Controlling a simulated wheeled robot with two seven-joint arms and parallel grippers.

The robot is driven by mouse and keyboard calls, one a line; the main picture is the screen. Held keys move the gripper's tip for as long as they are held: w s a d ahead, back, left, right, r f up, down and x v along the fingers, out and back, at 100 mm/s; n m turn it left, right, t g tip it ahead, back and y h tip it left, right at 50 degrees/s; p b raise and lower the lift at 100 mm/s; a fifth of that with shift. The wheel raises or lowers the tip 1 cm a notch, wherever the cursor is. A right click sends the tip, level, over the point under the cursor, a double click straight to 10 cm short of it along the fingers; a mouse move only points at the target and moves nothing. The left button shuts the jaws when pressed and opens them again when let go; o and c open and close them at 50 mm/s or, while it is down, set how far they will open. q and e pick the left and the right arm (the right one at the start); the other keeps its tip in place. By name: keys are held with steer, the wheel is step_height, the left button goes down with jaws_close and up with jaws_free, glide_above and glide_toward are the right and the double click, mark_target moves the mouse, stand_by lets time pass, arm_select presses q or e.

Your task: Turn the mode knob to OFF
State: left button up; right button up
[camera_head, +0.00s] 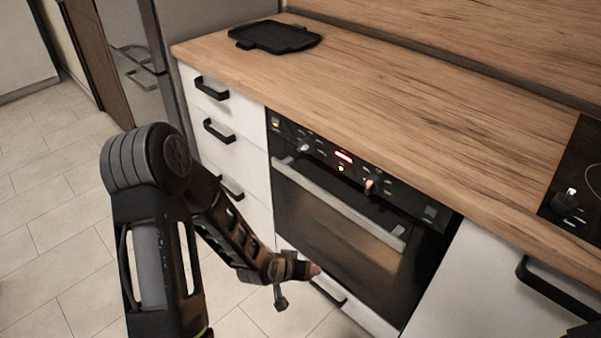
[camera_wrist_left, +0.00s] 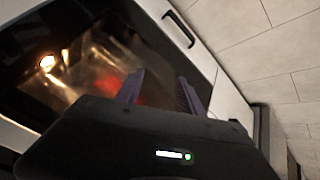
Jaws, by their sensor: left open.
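The oven (camera_head: 330,215) is built in under the counter, with a black control panel (camera_head: 325,153) along its top. The panel has a left knob (camera_head: 304,148), a red lit display (camera_head: 343,156) and a right knob (camera_head: 369,185). I cannot read the knob labels or tell which is the mode knob. My left gripper (camera_head: 298,284) is below the panel, in front of the lower oven, apart from both knobs. In the left wrist view its fingers (camera_wrist_left: 161,92) are spread and empty, with the oven glass (camera_wrist_left: 85,70) behind them. My right gripper is not in view.
The oven door handle (camera_head: 335,203) sticks out below the panel. White drawers (camera_head: 215,105) with black handles stand to its left. A black tray (camera_head: 274,37) lies on the wooden counter (camera_head: 400,110); a hob (camera_head: 580,190) is at right. The tiled floor (camera_head: 50,220) at left is clear.

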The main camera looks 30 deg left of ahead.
arm_select(q)
steer(key=shift+o, duration=0.7)
steer(key=w+a+r+m+t+y+b, duration=0.1)
steer(key=w+a+r+t+b, duration=0.2)
steer(key=w+a, duration=0.3)
steer(key=a, duration=0.3)
steer(key=shift+r+t+y, duration=0.3)
steer(key=shift+r, duration=0.1)
steer(key=shift+o, duration=0.5)
steer(key=w+a+r+m+t+b, duration=0.1)
steer(key=w+a+r+t+b, duration=0.1)
steer(key=a+r, duration=0.3)
step_height(320, 180, up, 2)
steer(key=shift+w+a+m+t, duration=0.25)
steer(key=shift+m+t, duration=0.05)
steer(key=shift+t, duration=0.1)
step_height(320, 180, up, 8)
steer(key=a+f+m+t, duration=0.1)
steer(key=a+m+t, duration=0.1)
steer(key=m, duration=0.1)
steer(key=m+t+h, duration=0.2)
steer(key=m+h, duration=0.2)
glide_toward(301, 149)
steer(key=x, duration=0.2)
steer(key=shift+s+r, duration=0.15)
steer(key=shift+r, duration=0.05)
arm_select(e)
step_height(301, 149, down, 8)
